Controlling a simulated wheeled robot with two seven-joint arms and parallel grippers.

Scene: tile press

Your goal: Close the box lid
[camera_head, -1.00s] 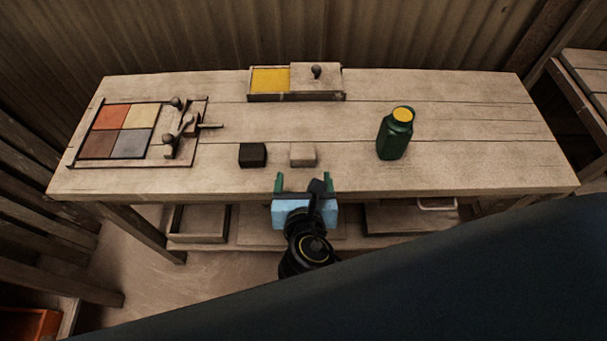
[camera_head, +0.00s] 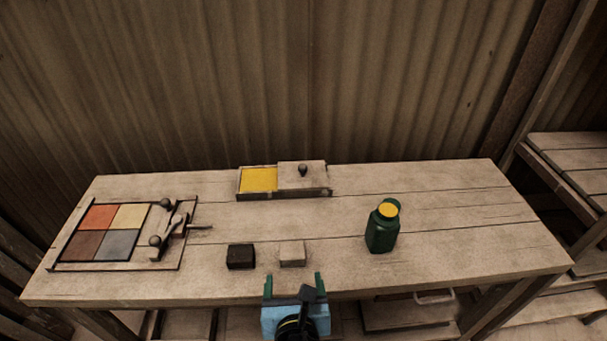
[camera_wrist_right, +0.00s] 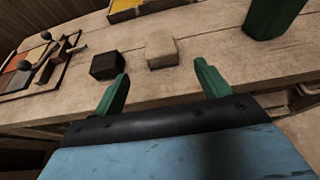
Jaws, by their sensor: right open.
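The box (camera_head: 258,194) is a shallow wooden tray near the back edge of the table, with yellow material showing in its left half. Its lid (camera_head: 301,176), a flat wooden panel with a dark round knob, covers the right half. In the right wrist view only the front part of the box (camera_wrist_right: 150,8) shows, at the top edge. My right gripper (camera_head: 294,285) has green fingers and a blue body. It is open and empty at the table's front edge, in front of the two small blocks and well short of the box. My left gripper is not in view.
A black block (camera_head: 240,257) and a pale block (camera_head: 292,253) lie between my right gripper and the box. A green jar (camera_head: 382,228) with a yellow top stands to the right. A tile frame (camera_head: 120,264) with coloured squares and a handled mechanism lies left.

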